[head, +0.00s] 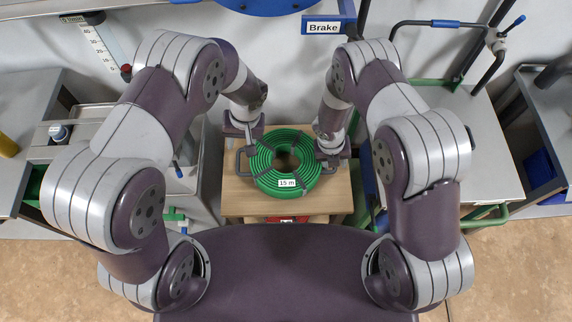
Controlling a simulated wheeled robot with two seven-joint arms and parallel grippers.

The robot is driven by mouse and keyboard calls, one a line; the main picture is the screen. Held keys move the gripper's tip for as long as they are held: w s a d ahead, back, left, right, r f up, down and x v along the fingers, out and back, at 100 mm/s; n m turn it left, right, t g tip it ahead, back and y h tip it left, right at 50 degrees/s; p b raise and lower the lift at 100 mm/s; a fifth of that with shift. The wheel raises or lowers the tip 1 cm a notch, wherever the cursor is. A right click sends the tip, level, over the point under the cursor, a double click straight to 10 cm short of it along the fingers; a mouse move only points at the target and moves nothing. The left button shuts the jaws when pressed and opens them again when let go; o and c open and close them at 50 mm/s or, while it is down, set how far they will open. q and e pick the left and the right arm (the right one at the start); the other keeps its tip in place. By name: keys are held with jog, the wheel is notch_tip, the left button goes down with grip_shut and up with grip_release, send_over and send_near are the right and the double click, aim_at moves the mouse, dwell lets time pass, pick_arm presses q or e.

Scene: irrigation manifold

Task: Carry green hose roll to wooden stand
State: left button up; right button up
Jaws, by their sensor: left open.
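The green hose roll (264,172) lies flat on the light wooden top of the stand (238,202), in the middle of the head view. It has dark straps and a white "15 m" label. My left gripper (248,148) is open at the roll's left edge, beside a dark handle-like loop. My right gripper (331,156) is at the roll's right edge, over the wooden top. Its jaws are too small and covered to read, and I cannot tell whether it touches the roll.
A grey bench with a small bottle (59,133) stands at the left. A grey worktop (470,135) with green and dark pipework stands at the right. A "Brake" sign (323,28) is on the back wall. Bare wood shows along the stand's front edge.

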pick_arm(q)
jog(key=shift+r, duration=0.15)
pick_arm(e)
notch_tip(320, 180, up, 12)
jog(key=a, duration=0.2)
jog(key=shift+a+f, duration=0.15)
pick_arm(q)
jog(key=s+a+r+h, duration=0.1)
jog(key=s+a+r, duration=0.2)
jog(key=s+r, duration=0.2)
jog(key=s+a+r+t+h, duration=0.1)
jog(key=s+a+r, duration=0.2)
jog(key=s+r, duration=0.3)
jog(key=shift+a+r+m, duration=0.3)
jog(key=shift+a+r, duration=0.05)
jog(key=shift+r, duration=2.55)
pick_arm(e)
jog(key=s+d+r+n, duration=0.2)
jog(key=r+n, duration=0.3)
jog(key=n, duration=0.7)
jog(key=s+d+r+n+t+y, duration=0.1)
jog(key=s+r+n, duration=0.4)
jog(key=n, duration=0.7)
jog(key=s+d+r+n+y, duration=0.1)
jog(key=s+d+r+n, duration=0.2)
jog(key=r+n, duration=0.4)
jog(key=shift+s+d+n, duration=0.35)
jog(key=shift+s+n, duration=0.15)
jog(key=shift+n, duration=1.9)
